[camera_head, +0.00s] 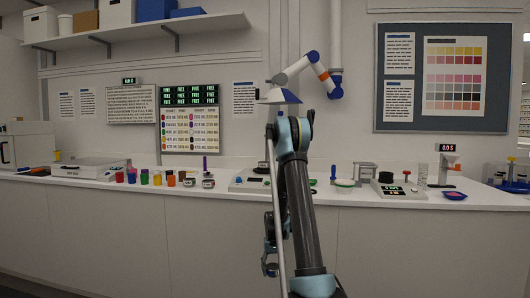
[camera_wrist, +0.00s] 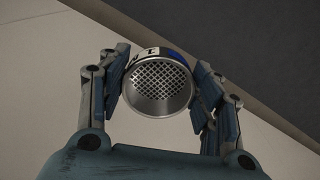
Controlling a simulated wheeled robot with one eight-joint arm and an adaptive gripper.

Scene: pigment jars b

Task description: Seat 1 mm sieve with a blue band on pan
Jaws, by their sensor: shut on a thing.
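The sieve (camera_wrist: 160,84) is a round metal ring with a coarse mesh. A patch of blue band and a dark mark on white show on its upper rim. My gripper (camera_wrist: 161,92) is shut on it, with a blue-padded finger on each side. In the head view my gripper (camera_head: 270,265) hangs low in front of the counter, below its top; the sieve cannot be made out there. I cannot tell for sure which thing on the counter is the pan; my arm hides part of the counter's middle.
The white counter (camera_head: 400,204) runs across the view. Several coloured jars (camera_head: 157,178) stand left of my arm. A grey device (camera_head: 249,183) sits just left of it. A scale (camera_head: 400,191), a blue dish (camera_head: 455,195) and a stand (camera_head: 449,165) are at right. A small jointed arm (camera_head: 312,68) hangs above.

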